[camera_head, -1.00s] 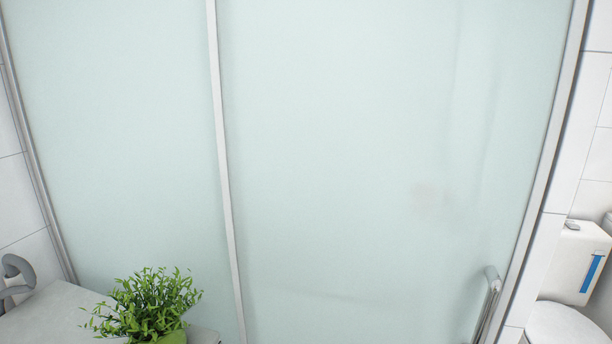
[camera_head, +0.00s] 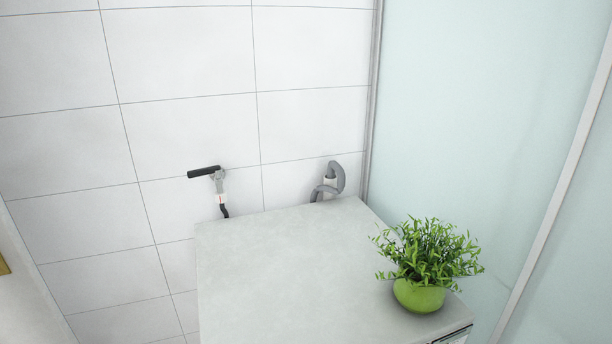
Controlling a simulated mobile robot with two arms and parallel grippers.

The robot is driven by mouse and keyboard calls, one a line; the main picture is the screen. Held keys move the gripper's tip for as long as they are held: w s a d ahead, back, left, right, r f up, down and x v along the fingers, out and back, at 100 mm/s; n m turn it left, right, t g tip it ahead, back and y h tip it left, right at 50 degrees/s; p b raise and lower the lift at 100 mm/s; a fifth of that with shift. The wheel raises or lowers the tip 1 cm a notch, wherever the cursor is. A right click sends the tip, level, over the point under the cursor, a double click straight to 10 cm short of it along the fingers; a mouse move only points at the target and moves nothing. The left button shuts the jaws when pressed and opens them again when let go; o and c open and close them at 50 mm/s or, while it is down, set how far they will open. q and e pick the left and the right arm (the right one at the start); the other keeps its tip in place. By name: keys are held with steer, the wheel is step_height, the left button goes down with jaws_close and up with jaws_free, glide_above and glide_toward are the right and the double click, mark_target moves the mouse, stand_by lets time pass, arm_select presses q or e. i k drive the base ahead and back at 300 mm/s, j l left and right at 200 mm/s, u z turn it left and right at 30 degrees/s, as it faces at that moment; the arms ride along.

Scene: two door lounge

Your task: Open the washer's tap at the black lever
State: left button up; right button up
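The washer's tap (camera_head: 220,186) is on the white tiled wall, just behind the far left corner of the washer. Its black lever (camera_head: 204,172) sticks out to the left, close to level. A dark hose runs down from the tap and goes out of sight behind the washer. The washer (camera_head: 280,270) shows mostly its pale grey top, with a bit of its front at the lower right. Neither of my grippers is in view.
A green potted plant (camera_head: 426,262) stands on the washer's right front corner. A grey drain hose (camera_head: 332,182) loops up behind the washer. A frosted glass shower screen (camera_head: 470,110) closes off the right side. The wall above the tap is bare.

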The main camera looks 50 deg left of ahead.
mark_target(216, 170)
steer(key=u, duration=1.35)
steer(key=j, duration=0.25)
steer(key=i, duration=0.05)
